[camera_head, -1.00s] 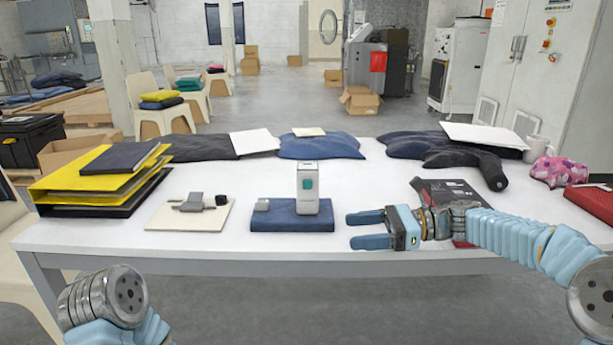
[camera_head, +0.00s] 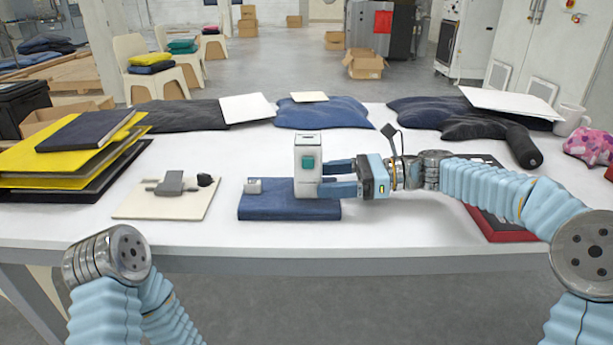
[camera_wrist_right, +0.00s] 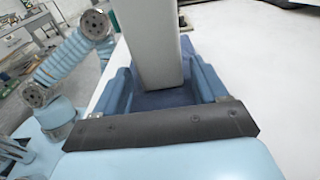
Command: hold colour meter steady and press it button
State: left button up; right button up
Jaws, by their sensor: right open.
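The colour meter (camera_head: 307,160) is a white upright box with a green button on its front face, standing on a folded dark blue cloth (camera_head: 270,208). My right gripper (camera_head: 335,178) reaches in from the right with its fingers level at the meter's lower half. In the right wrist view the meter (camera_wrist_right: 152,45) stands between the two open fingers (camera_wrist_right: 160,90), which look apart from it or barely beside it; contact is unclear. The left gripper is out of view; only my left arm shows at the lower left.
A small grey-white piece (camera_head: 253,186) lies on the cloth left of the meter. A beige board (camera_head: 150,205) with a grey device lies further left, beside stacked yellow and black folders (camera_head: 60,165). Dark and blue garments (camera_head: 322,112) line the back of the white table (camera_head: 195,236).

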aim_at(314, 180)
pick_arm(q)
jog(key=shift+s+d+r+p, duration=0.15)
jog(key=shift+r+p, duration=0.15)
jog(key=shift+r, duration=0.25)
pick_arm(e)
jog(key=shift+a+f, duration=0.1)
jog(key=shift+a, duration=1.65)
jog(key=shift+c, duration=0.3)
jog(key=c, duration=0.5)
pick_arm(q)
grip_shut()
